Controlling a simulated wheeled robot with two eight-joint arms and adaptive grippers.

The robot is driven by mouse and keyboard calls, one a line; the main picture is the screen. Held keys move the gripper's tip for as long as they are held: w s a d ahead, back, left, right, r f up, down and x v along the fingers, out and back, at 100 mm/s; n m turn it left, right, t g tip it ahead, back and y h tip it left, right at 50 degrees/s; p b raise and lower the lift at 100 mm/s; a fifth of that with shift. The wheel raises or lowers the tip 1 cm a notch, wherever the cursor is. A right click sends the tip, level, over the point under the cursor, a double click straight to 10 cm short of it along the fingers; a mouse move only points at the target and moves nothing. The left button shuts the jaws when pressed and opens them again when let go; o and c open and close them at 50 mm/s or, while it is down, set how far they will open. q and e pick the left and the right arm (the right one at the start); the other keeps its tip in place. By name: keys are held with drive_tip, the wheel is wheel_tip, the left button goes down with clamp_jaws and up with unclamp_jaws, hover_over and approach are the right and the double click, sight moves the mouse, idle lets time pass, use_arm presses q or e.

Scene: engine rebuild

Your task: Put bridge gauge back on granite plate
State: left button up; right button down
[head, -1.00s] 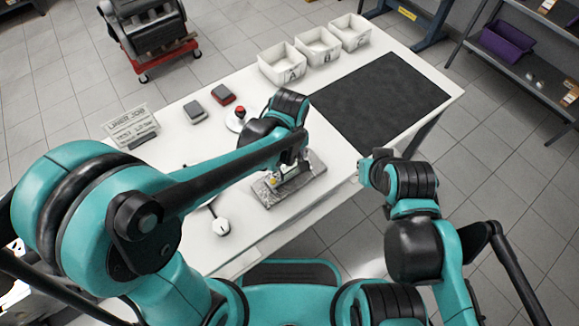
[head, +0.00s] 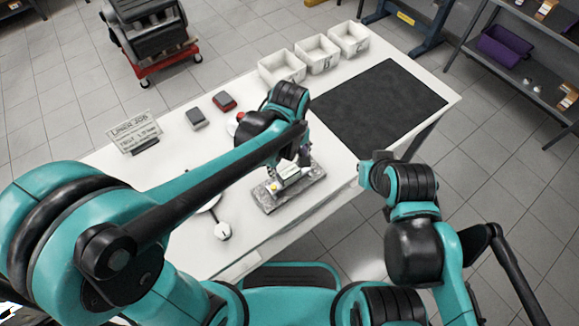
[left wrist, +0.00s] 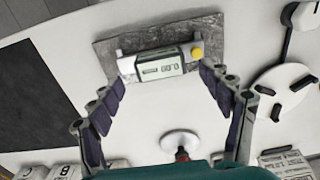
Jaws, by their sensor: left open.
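The bridge gauge (head: 290,175), a pale block with a small display and a yellow knob, rests on the grey granite plate (head: 268,202) near the table's front edge. In the left wrist view the gauge (left wrist: 158,66) lies along the plate (left wrist: 215,32), its far side over bare stone. My left gripper (left wrist: 162,78) is open, its two fingers apart near the gauge's two ends, with no visible grip on it. In the head view the left gripper (head: 303,157) is just above the plate, partly hidden by its arm. My right arm is at the table's right edge; its fingers cannot be made out.
A black mat (head: 380,103) covers the table's right part. Three white bins (head: 282,68) stand at the back. A sign (head: 135,132), a grey block (head: 197,118) and a red block (head: 224,101) are at the left.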

sight(289, 171)
use_arm(q)
wheel_tip(289, 171, up, 7)
drive_tip(key=p, duration=0.2)
drive_tip(key=s+a+r+m+t, duration=0.1)
drive_tip(key=s+a+m+t, duration=0.1)
drive_tip(key=a, duration=0.7)
drive_tip(key=s+a+r+m+t, duration=0.2)
drive_tip(key=a+m+t, duration=0.3)
drive_tip(key=a, duration=0.3)
drive_tip(key=shift+s+a+r, duration=0.15)
drive_tip(key=shift+s+a, duration=0.25)
drive_tip(key=shift+s, duration=0.2)
